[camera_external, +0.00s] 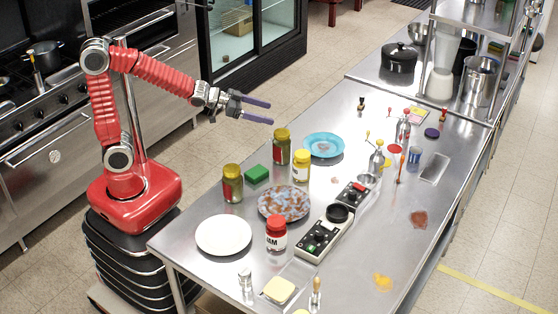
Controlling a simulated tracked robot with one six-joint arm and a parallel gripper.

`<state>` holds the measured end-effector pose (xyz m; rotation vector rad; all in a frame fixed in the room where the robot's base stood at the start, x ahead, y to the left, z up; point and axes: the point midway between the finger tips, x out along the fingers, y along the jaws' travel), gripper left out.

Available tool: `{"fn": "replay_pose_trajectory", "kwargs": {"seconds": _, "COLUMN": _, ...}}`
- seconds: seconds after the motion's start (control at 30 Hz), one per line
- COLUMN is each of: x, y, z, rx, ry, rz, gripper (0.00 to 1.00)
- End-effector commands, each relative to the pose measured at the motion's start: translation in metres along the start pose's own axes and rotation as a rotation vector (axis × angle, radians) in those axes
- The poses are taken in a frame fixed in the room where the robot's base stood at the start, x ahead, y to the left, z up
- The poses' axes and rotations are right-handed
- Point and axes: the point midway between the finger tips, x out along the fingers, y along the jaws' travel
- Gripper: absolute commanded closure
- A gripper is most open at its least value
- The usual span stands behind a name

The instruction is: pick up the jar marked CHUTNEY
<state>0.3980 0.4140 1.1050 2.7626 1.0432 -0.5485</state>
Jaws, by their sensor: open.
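Several jars stand upright on the steel table. One jar with a yellow-green lid (232,186) is at the left, and a similar taller-looking jar (281,147) is farther back. A jar with a yellow lid and pale label (300,171) stands in front of that one. A jar with a red lid (276,236) has a label that seems to read JAM. No label reading CHUTNEY is legible, so I cannot tell which jar it is. My gripper (270,112) is open and empty, raised in the air above and behind the jars, its fingers pointing right.
A green sponge (256,174) lies between the two yellow-green-lidded jars. A speckled plate (284,203), white plate (223,236) and blue plate (323,145) lie around. A black-and-white device (322,236) is right of the red-lidded jar. The table's right-hand middle has bare room.

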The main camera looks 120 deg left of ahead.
Motion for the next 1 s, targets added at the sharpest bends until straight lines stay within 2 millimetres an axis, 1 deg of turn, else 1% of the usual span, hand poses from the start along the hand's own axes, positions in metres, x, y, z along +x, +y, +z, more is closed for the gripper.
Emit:
{"fn": "replay_pose_trajectory", "kwargs": {"seconds": 0.03, "x": 0.004, "y": 0.001, "z": 0.011, "rx": -0.002, "ry": -0.006, "rz": 0.002, "gripper": 0.22}}
{"fn": "replay_pose_trajectory", "kwargs": {"seconds": 0.17, "x": 0.013, "y": 0.0, "z": 0.033, "rx": -0.002, "ry": -0.006, "rz": -0.001, "gripper": 0.22}}
{"fn": "replay_pose_trajectory", "kwargs": {"seconds": 0.2, "x": 0.018, "y": 0.0, "z": 0.044, "rx": -0.003, "ry": -0.009, "rz": 0.002, "gripper": 0.22}}
{"fn": "replay_pose_trajectory", "kwargs": {"seconds": 0.27, "x": 0.023, "y": 0.0, "z": 0.058, "rx": -0.002, "ry": -0.009, "rz": 0.0, "gripper": 0.22}}
{"fn": "replay_pose_trajectory", "kwargs": {"seconds": 0.3, "x": 0.027, "y": 0.0, "z": 0.068, "rx": -0.002, "ry": -0.01, "rz": 0.001, "gripper": 0.22}}
{"fn": "replay_pose_trajectory", "kwargs": {"seconds": 0.5, "x": 0.045, "y": 0.0, "z": 0.113, "rx": -0.002, "ry": -0.009, "rz": -0.001, "gripper": 0.22}}
{"fn": "replay_pose_trajectory", "kwargs": {"seconds": 0.6, "x": 0.052, "y": 0.0, "z": 0.126, "rx": -0.001, "ry": -0.005, "rz": 0.0, "gripper": 0.22}}
{"fn": "replay_pose_trajectory", "kwargs": {"seconds": 0.7, "x": 0.055, "y": 0.0, "z": 0.133, "rx": 0.0, "ry": -0.002, "rz": -0.001, "gripper": 0.22}}
{"fn": "replay_pose_trajectory", "kwargs": {"seconds": 1.0, "x": 0.056, "y": 0.0, "z": 0.135, "rx": 0.001, "ry": 0.0, "rz": -0.001, "gripper": 0.22}}
